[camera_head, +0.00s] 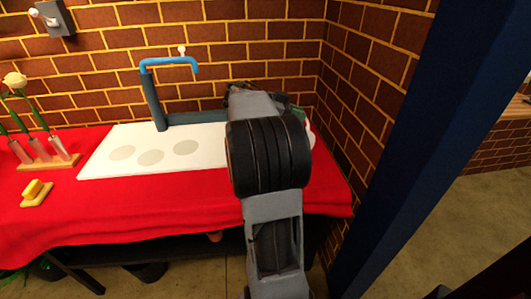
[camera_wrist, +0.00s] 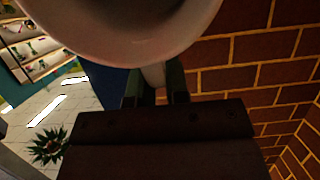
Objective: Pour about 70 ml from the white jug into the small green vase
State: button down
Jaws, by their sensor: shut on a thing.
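The white jug (camera_wrist: 135,30) fills the top of the wrist view, with its rounded body close to the camera. My gripper (camera_wrist: 155,88) is shut on the jug's handle (camera_wrist: 153,74), which shows between its two dark green fingers. In the head view my own arm hides the gripper and most of the jug. A sliver of white and a bit of dark green show just right of the arm there. I cannot tell whether the green bit is the small green vase or part of my gripper. The vase is not clearly seen in either view.
A white board (camera_head: 105,165) with several grey round spots lies on the red-covered table (camera_head: 120,215). A blue-spouted tap (camera_head: 155,95) stands behind it. Brick walls close the back and right.

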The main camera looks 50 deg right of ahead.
jog(key=shift+w+a+r+g+h+b, duration=0.4)
jog(key=shift+w+a+b, duration=0.15)
jog(key=shift+a+b, duration=0.1)
dwell(0.9)
jog(key=shift+r, duration=0.1)
jog(key=shift+s+d+r+p, duration=0.2)
jog(key=shift+s+d+p, duration=0.2)
jog(key=shift+p, duration=0.55)
jog(key=s+d+f+t+y+b, duration=0.1)
jog(key=d+f+t+y+b, duration=0.1)
jog(key=shift+s+f, duration=0.35)
jog(key=shift+s, duration=0.05)
jog(key=shift+s+d+f+t+y, duration=0.3)
jog(key=shift+d+f+t+y, duration=0.2)
jog(key=shift+f+y, duration=0.2)
jog(key=shift+s+d+f+t+y, duration=0.25)
jog(key=shift+d+f+t+y, duration=0.1)
jog(key=shift+f+t+y, duration=0.3)
